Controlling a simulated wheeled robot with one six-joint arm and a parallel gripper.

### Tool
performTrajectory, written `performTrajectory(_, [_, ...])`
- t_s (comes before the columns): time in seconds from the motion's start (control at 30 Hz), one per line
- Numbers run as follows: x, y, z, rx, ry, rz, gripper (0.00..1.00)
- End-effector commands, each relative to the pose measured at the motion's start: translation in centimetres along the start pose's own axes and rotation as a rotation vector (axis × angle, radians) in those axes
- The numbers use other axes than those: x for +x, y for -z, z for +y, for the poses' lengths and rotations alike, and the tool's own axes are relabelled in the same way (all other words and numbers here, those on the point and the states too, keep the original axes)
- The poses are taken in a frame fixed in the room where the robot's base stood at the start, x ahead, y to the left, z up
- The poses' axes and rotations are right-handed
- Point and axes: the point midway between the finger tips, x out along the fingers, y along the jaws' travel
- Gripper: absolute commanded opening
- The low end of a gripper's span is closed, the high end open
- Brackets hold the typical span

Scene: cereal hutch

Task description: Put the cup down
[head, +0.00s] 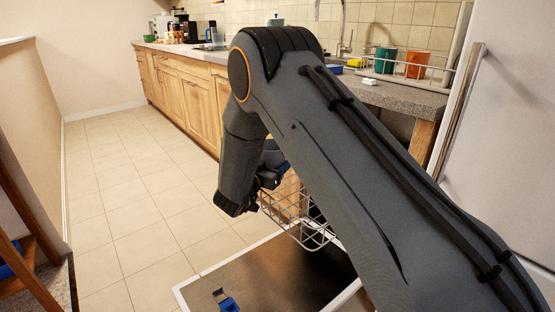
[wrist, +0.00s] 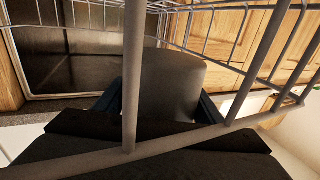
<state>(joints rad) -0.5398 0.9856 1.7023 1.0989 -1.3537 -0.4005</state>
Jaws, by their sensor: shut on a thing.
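The dark grey cup (wrist: 172,82) shows in the wrist view, between the two jaws of my gripper (wrist: 162,105). My gripper is shut on it. Bars of a wire rack (wrist: 131,75) cross the wrist view in front of the cup and gripper. Whether the cup touches the rack or anything below cannot be told.
An open dishwasher door (head: 262,268) with a steel inner face lies low in front, with a blue item (head: 228,303) on it. The tiled floor (head: 130,205) at left is clear.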

Motion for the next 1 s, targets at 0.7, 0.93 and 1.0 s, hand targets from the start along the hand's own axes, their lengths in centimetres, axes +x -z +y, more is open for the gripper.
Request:
performTrajectory(0.7, [0.0,-1.2,0.0,-0.001,0.000,-0.001,0.82])
performTrajectory(0.93, [0.0,-1.0,0.0,-0.001,0.000,-0.001,0.82])
performTrajectory(1.0, [0.0,-0.5,0.0,0.000,0.000,0.000,0.82])
